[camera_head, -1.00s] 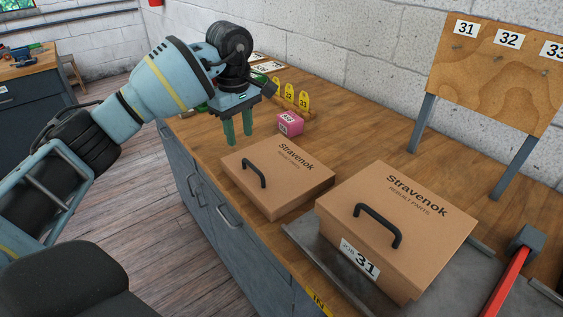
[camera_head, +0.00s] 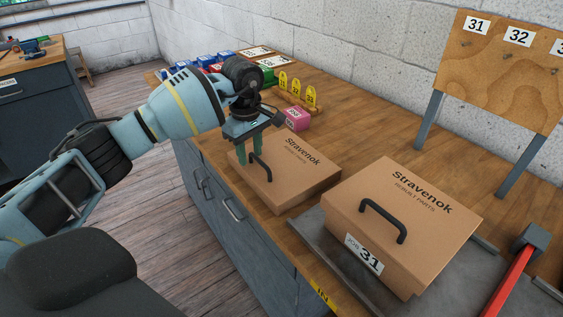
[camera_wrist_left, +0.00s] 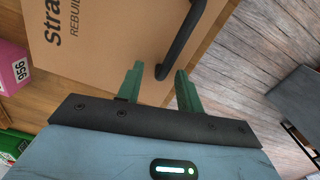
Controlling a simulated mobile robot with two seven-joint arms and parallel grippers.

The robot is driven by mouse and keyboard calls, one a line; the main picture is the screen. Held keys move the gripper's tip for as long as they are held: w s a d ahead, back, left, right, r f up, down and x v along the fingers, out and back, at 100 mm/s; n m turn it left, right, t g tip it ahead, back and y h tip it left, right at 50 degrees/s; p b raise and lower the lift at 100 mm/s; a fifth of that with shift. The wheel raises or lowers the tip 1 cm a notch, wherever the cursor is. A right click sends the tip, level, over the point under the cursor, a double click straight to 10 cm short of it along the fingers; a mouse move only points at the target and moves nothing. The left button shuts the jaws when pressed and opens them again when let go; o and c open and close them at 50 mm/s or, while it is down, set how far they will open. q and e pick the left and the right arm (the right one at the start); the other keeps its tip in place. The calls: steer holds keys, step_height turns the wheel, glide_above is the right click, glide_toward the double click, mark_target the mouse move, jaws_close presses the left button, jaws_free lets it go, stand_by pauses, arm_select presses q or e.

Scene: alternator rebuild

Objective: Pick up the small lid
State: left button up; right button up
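The small lid (camera_head: 290,180) is a flat brown cardboard piece marked "Stravenok", with a black bar handle (camera_head: 260,168) on top. It lies on the wooden bench. My left gripper (camera_head: 248,158) points down at the handle, its green fingers apart and empty. In the left wrist view, the near end of the handle (camera_wrist_left: 185,42) shows just beyond and between the open fingertips (camera_wrist_left: 158,80). I cannot tell whether the fingers touch it. My right gripper is out of view.
A larger Stravenok box (camera_head: 395,235) with a black handle and a "31" label stands on a grey tray (camera_head: 318,248) to the right. A pink block (camera_head: 297,119) and yellow number tags (camera_head: 297,90) sit behind the small lid. A numbered board (camera_head: 497,70) stands at the back right.

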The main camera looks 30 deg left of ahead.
arm_select(q)
jaws_close()
steer(key=shift+r, duration=0.1)
stand_by(0.3)
step_height(320, 180, up, 10)
stand_by(0.5)
